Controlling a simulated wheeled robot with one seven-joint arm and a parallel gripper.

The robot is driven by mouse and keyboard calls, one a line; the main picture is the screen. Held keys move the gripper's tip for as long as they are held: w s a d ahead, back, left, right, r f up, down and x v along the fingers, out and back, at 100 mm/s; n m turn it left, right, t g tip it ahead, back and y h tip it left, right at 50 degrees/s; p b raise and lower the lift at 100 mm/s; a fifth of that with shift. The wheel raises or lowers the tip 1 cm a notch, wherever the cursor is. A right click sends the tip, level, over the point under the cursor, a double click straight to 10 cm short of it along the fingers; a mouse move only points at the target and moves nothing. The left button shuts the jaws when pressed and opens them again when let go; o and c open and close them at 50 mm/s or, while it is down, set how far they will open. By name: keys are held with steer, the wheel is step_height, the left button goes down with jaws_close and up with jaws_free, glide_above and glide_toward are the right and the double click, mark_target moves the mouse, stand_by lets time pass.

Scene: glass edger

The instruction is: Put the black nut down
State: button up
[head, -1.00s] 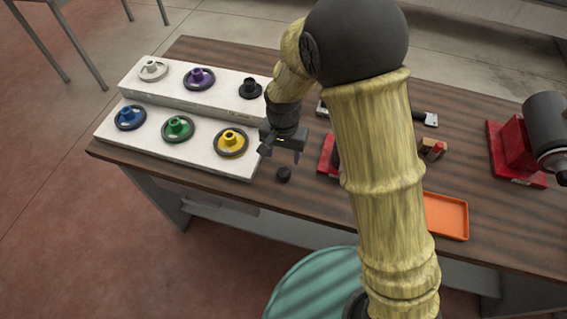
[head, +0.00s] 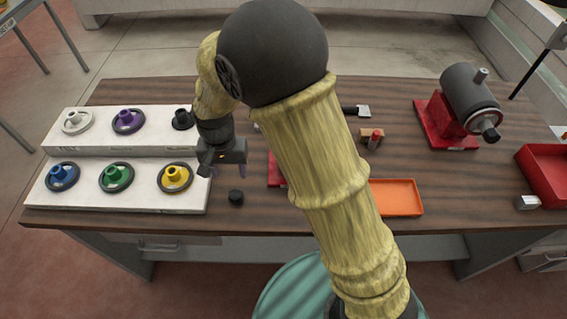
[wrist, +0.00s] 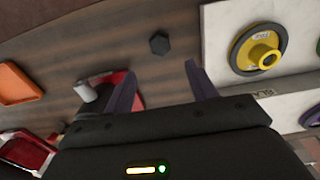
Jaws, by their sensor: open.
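The black nut (head: 236,197) lies on the brown wooden table (head: 270,222), just right of the white stepped rack. It also shows in the wrist view as a small dark hexagon (wrist: 159,44), apart from the fingers. My gripper (head: 229,171) is above the table, behind and slightly left of the nut in the head view. In the wrist view its two purple fingers (wrist: 160,80) are spread wide with nothing between them. The nut lies beyond the fingertips.
The white rack (head: 100,206) holds coloured hubs, including a yellow one (head: 175,177). An orange tray (head: 396,198), a red-based grinder (head: 465,105) and a red bin (head: 548,172) stand to the right. My arm hides part of a red object (head: 274,170). The front table edge is near the nut.

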steer(key=s+d+r+t, duration=0.1)
steer(key=s+d+r, duration=0.2)
steer(key=d, duration=1)
steer(key=s+d+r+n+t, duration=0.1)
steer(key=s+d+r, duration=0.2)
steer(key=d, duration=0.9)
steer(key=shift+s+d+t, duration=0.3)
steer(key=shift+s+d, duration=0.05)
steer(key=shift+s, duration=0.2)
steer(key=shift+r, duration=0.1)
